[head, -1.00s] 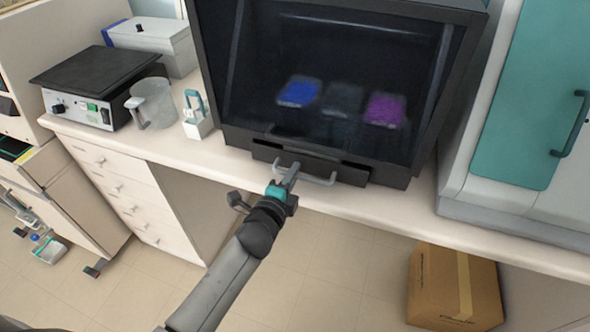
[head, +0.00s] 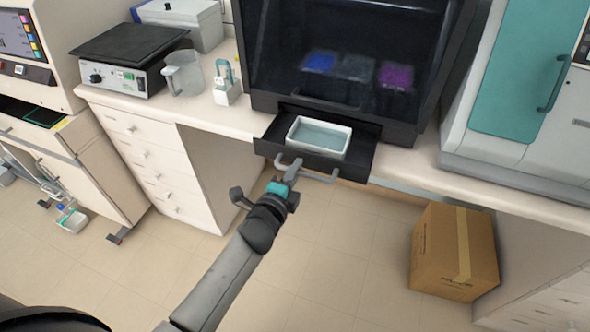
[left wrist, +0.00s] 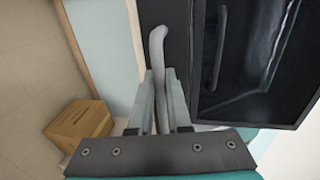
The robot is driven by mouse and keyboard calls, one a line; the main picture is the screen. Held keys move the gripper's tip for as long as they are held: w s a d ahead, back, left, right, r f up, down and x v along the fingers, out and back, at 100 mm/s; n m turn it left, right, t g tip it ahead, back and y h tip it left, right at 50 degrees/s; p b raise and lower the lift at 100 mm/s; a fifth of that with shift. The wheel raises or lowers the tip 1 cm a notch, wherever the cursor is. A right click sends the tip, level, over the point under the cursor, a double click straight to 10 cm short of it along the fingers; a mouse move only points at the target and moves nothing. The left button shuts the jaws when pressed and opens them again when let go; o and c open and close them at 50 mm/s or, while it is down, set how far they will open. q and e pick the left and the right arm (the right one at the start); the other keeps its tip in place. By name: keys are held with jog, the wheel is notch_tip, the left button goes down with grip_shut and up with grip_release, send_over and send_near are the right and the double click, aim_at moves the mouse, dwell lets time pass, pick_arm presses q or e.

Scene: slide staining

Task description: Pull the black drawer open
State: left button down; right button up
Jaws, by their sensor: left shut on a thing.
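The black drawer (head: 359,157) stands pulled out from the base of the black cabinet (head: 410,128). A white tray (head: 341,139) with pale bluish content sits inside it. The drawer's grey bar handle (head: 318,176) runs along its front. My left gripper (head: 291,172) is shut on the handle, left of its middle. In the left wrist view, the handle (left wrist: 157,45) passes between the two fingers (left wrist: 160,100). The drawer's inside is only partly visible past its rim. My right gripper is not in view.
Blue, dark and purple items show dimly behind the cabinet's glass. A hotplate (head: 128,55), a jug (head: 183,75) and a small white holder (head: 227,90) stand on the bench to the left. A cardboard box (head: 452,250) is on the floor at right.

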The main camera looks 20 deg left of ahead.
pick_arm(q)
jog(key=shift+w, duration=0.1)
jog(key=c, duration=1.2)
grip_release()
jog(key=shift+o, duration=0.2)
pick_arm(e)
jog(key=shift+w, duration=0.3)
pick_arm(q)
jog(key=v, duration=1.5)
jog(key=shift+p, duration=0.4)
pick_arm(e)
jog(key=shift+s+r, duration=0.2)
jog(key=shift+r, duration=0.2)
pick_arm(q)
jog(key=shift+f, duration=0.1)
